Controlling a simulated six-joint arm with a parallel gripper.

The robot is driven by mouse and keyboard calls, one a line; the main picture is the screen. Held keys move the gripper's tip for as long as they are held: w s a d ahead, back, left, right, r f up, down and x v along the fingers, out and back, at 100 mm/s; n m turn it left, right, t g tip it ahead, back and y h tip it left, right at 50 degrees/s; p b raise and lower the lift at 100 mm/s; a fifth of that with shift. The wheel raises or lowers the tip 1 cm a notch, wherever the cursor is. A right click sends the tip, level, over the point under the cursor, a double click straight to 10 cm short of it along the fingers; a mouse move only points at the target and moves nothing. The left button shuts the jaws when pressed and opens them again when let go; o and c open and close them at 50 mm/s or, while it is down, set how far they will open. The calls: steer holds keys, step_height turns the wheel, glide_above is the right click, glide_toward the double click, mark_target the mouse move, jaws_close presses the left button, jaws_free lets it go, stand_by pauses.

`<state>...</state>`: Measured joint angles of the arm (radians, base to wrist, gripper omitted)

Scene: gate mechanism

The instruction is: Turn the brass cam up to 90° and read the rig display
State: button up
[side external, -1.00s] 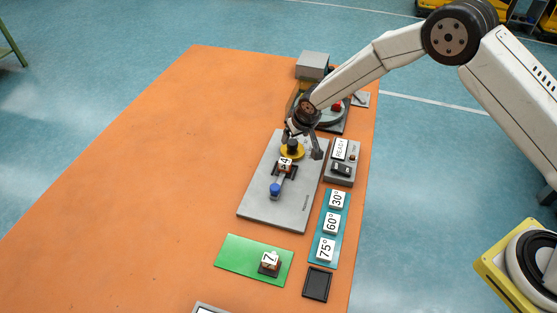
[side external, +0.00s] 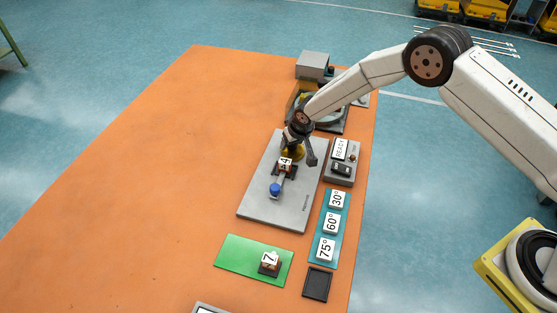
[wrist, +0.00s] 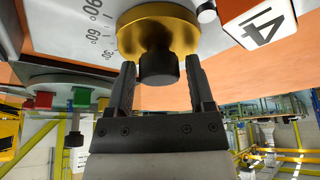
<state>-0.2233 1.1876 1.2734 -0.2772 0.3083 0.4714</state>
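The brass cam (wrist: 155,25) is a gold disc with a black knob (wrist: 158,67) in the wrist view. In the side view the cam (side external: 293,154) sits on the grey plate (side external: 272,208), partly hidden by my gripper (side external: 301,150). In the wrist view my gripper (wrist: 160,88) is open, one finger on each side of the knob with narrow gaps. Angle marks 30°, 60° and 90 lie beside the cam (wrist: 95,28). The rig display (side external: 342,149) on a grey box right of the plate reads READY.
A numbered tag (side external: 285,163) and blue knob (side external: 275,188) are on the plate. Tiles 30°, 60° and 75° (side external: 331,223) lie on a teal strip, with a black tray (side external: 317,284) below. A green mat (side external: 240,258) holds a 7 block. The orange table's left is clear.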

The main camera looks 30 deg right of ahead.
jaws_close()
steer(key=shift+a+m, duration=0.1)
steer(key=shift+m, duration=0.5)
steer(key=shift+m+h, duration=0.8)
steer(key=shift+m, duration=0.7)
steer(key=m, duration=0.2)
steer(key=m+g+h, duration=0.1)
steer(key=m, duration=0.1)
steer(key=shift+m+h, duration=0.3)
steer(key=m, duration=0.2)
steer(key=m+g+h, duration=0.1)
steer(key=m, duration=0.1)
steer(key=shift+m+g, duration=0.3)
steer(key=m+g, duration=0.1)
steer(key=m, duration=0.3)
steer(key=shift+m+g, duration=0.3)
steer(key=shift+g, duration=0.1)
